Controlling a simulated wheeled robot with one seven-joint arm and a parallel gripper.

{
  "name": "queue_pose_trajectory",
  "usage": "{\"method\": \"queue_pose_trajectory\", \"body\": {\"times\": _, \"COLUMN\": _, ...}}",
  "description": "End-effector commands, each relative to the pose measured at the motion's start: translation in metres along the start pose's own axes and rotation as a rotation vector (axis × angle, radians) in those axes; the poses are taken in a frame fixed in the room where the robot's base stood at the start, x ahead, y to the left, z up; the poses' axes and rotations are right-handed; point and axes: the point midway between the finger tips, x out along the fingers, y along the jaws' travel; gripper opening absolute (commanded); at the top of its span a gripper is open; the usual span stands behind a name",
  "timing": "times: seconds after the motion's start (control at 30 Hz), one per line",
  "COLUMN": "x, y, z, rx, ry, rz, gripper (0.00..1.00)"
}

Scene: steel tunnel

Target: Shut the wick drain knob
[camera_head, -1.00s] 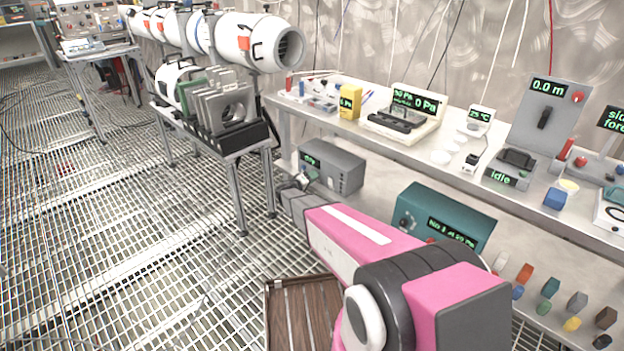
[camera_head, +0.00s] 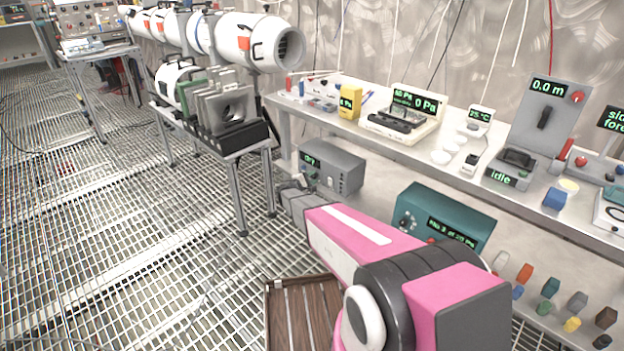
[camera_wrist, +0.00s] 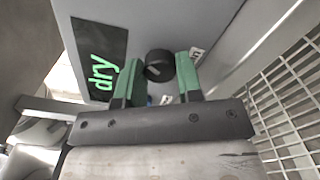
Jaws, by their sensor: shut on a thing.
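A grey box (camera_head: 345,168) with a green-lettered display reading "dry" (camera_wrist: 101,70) sits low beneath the long bench. Its round black knob (camera_wrist: 158,66), with a pale pointer line, is on the face beside the display in the wrist view. The small printed labels by the knob are partly covered. My gripper (camera_wrist: 159,63) is at the box, its two green-padded fingers either side of the knob and shut on it. In the head view my gripper (camera_head: 298,184) is small at the box's front, and the knob cannot be made out.
A teal box (camera_head: 445,214) with a display stands to the right, close to my arm. The bench (camera_head: 395,148) carries several instruments above. A metal-legged table (camera_head: 236,152) stands to the left. Open grating floor (camera_head: 130,240) lies left, with a wooden panel (camera_head: 300,312) in front.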

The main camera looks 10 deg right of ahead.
Motion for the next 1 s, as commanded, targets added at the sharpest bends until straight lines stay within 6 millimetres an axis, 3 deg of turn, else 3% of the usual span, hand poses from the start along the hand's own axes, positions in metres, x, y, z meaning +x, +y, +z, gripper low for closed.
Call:
{"method": "queue_pose_trajectory", "body": {"times": 0.5, "x": -0.0005, "y": -0.0006, "z": -0.0002, "rx": -0.405, "ry": 0.001, "rz": -0.001, "gripper": 0.1}}
{"method": "queue_pose_trajectory", "body": {"times": 1.0, "x": -0.0006, "y": -0.0007, "z": -0.0003, "rx": -0.526, "ry": 0.001, "rz": -0.001, "gripper": 0.1}}
